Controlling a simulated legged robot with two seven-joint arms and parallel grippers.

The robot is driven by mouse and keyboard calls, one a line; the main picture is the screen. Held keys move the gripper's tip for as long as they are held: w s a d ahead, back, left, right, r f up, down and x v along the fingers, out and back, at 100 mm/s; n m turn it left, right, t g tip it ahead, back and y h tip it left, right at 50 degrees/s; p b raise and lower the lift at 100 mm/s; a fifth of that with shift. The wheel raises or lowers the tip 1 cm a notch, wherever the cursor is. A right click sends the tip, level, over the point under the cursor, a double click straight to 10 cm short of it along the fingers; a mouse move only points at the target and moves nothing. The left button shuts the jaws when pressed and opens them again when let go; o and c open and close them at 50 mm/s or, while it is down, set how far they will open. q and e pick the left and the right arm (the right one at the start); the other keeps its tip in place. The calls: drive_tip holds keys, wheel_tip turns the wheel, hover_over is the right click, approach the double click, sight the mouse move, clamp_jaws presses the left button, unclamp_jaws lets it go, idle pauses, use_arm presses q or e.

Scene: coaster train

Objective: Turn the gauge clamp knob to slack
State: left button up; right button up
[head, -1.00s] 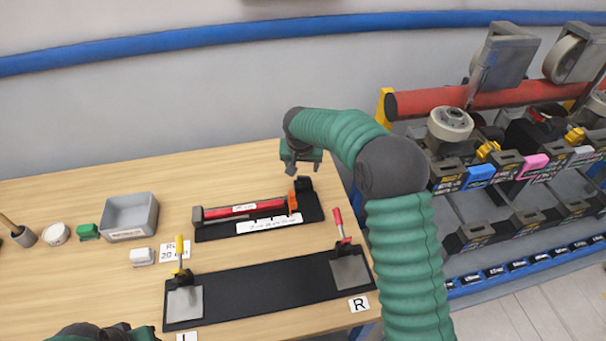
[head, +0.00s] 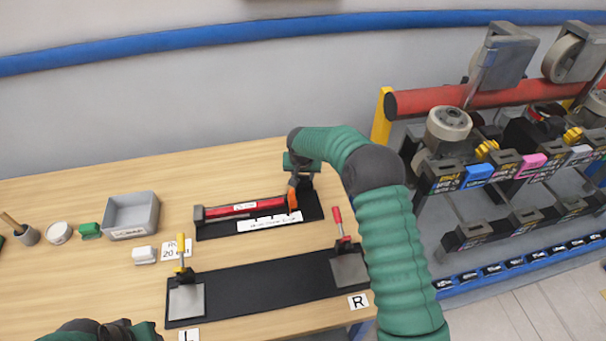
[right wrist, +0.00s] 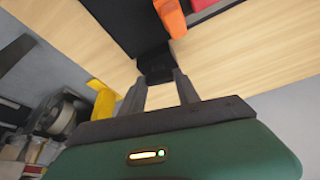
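The gauge is a black base (head: 225,231) with a red bar (head: 243,209), an orange clamp part (head: 292,194) and a black block-like knob (head: 306,185) at its right end. In the right wrist view the black knob (right wrist: 155,66) lies just ahead of the fingertips, beside the orange part (right wrist: 170,17). My right gripper (head: 298,177) is above this end, pointing down. In the right wrist view its fingers (right wrist: 161,75) stand apart, their tips at the knob's two sides; contact is unclear. My left gripper (head: 118,328) shows only partly at the bottom left edge.
A black fixture plate (head: 255,288) with yellow (head: 182,250) and red (head: 339,222) handled clamps lies in front. A grey bin (head: 131,216), green block (head: 90,230) and white block (head: 144,255) stand left. A rack (head: 480,185) stands right of the table.

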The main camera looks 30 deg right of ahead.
clamp_jaws()
drive_tip(key=shift+r+n+p, duration=0.1)
drive_tip(key=shift+n+p, duration=0.25)
drive_tip(key=shift+n, duration=0.15)
drive_tip(key=shift+n+y, duration=0.3)
drive_tip(key=o, duration=0.8)
unclamp_jaws()
drive_tip(key=shift+o, duration=0.2)
